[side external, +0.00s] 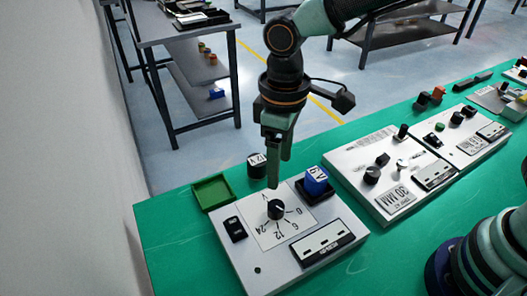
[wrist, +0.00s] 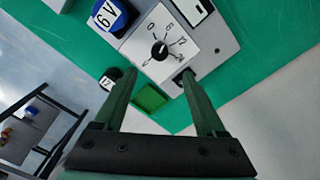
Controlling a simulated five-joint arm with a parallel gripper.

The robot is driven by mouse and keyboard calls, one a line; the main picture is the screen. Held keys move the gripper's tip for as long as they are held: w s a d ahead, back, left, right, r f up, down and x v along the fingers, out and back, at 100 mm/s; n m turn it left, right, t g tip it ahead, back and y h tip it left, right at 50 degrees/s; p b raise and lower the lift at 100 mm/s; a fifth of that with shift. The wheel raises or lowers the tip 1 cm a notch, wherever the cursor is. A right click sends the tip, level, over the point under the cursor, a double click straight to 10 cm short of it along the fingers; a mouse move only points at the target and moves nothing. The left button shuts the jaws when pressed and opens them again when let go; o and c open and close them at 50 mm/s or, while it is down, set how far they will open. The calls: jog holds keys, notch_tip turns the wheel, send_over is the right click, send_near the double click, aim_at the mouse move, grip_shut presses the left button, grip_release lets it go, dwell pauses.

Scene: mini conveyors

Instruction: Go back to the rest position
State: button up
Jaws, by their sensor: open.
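My gripper (side external: 274,184) hangs pointing down above the near white panel (side external: 241,262), by its rotary knob (side external: 275,209). In the wrist view my gripper (wrist: 157,76) has its two fingers wide apart with nothing between them. The black knob (wrist: 159,50) sits on a white dial plate marked 0, 6, 12 and 24, just ahead of the fingertips. The knob's exact setting is hard to tell. In the side view one finger partly covers the other.
A black labelled block (side external: 257,166) and an open green tray (side external: 213,192) sit behind the panel. More panels (side external: 350,164) lie to the right. Green table is bare at left.

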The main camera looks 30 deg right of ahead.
jog(key=s+d+r+m+t, duration=0.1)
jog(key=d+r+m, duration=0.3)
jog(key=d, duration=0.8)
jog(key=s+d+r+m+t, duration=0.2)
jog(key=d+r+m+t, duration=0.2)
jog(key=d, duration=0.8)
jog(key=shift+s+d+r+t, duration=0.15)
jog(key=shift+r+t, duration=0.15)
jog(key=shift+r, duration=0.3)
